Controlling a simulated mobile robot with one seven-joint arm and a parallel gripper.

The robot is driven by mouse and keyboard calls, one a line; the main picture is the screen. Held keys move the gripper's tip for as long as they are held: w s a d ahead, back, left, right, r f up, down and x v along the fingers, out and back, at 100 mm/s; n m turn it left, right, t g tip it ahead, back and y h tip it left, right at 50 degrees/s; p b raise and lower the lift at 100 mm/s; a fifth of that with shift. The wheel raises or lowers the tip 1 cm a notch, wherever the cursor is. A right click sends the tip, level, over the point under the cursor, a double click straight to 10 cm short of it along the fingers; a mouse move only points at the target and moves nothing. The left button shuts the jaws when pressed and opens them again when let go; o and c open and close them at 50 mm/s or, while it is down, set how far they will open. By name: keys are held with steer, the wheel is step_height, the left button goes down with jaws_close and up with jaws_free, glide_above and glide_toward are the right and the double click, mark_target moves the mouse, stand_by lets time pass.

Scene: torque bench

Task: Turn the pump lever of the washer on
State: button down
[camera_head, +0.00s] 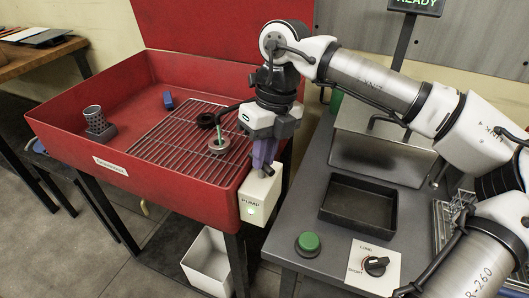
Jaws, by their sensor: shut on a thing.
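The red parts washer (85,142) stands at the left with its lid up. A white box marked PUMP (258,198) hangs at its front right corner, and a small green light shows on its front. My gripper (264,168) points down at the top of this box, its purple fingers shut. The pump lever is mostly hidden by the fingers, which appear closed on it. I cannot make out the lever's angle.
In the washer are a wire rack (165,145), a mesh cup (95,120), a blue block (168,100) and a ring-shaped part (219,146). The grey bench at right holds a black tray (328,213), a green button (308,242) and a LONG/SHORT knob (376,265). A white bin (208,262) stands below.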

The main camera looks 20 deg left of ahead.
stand_by(0.3)
steer(key=c, duration=1.4)
jaws_free()
steer(key=shift+r, duration=0.1)
step_height(320, 180, up, 13)
steer(key=w+d, duration=0.1)
steer(key=w, duration=0.1)
steer(key=shift+w+d+r, duration=0.2)
